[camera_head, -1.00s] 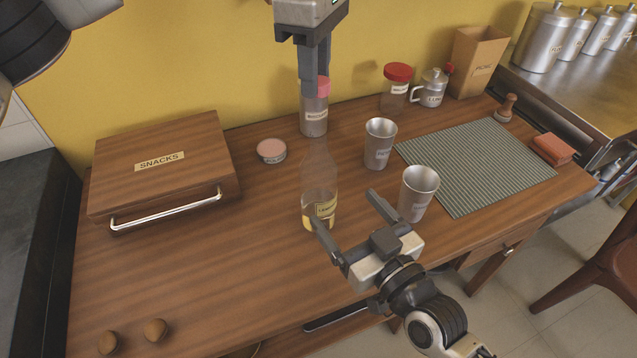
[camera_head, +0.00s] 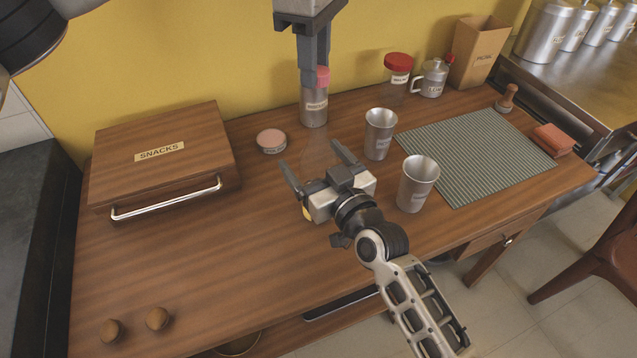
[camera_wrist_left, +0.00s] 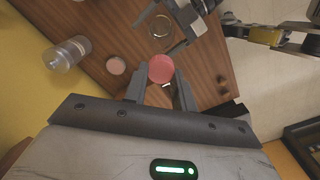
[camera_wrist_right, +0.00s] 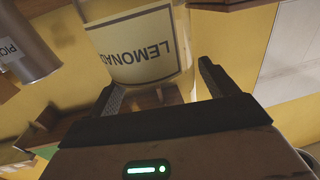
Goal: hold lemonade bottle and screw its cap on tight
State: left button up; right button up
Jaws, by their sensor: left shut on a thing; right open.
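My left gripper (camera_head: 314,80) is shut on a pink-red cap (camera_head: 323,76), held in the air at the back of the table. The cap also shows at its fingertips in the left wrist view (camera_wrist_left: 161,68). The clear lemonade bottle (camera_head: 308,213) stands upright on the table, mostly hidden behind my right gripper (camera_head: 311,158). In the right wrist view the bottle's lemonade label (camera_wrist_right: 140,45) lies between the open fingers. Contact with the fingers cannot be told. In the left wrist view the bottle's round top (camera_wrist_left: 161,26) appears apart from the cap.
A labelled shaker (camera_head: 314,110) stands behind the bottle. Two steel cups (camera_head: 379,135), (camera_head: 417,185) stand close on the right. A pink-topped tin (camera_head: 271,138) and a snacks box (camera_head: 165,165) are on the left. The front left table is clear except for two brown knobs (camera_head: 157,318).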

jog(key=shift+w+a, duration=0.15)
jog(key=shift+w, duration=0.15)
jog(key=shift+c, duration=0.4)
jog(key=c, duration=1.4)
pick_arm(q)
send_over(316, 122)
jog(key=shift+f, duration=2.5)
jog(key=shift+f, duration=0.9)
jog(key=shift+f, duration=0.5)
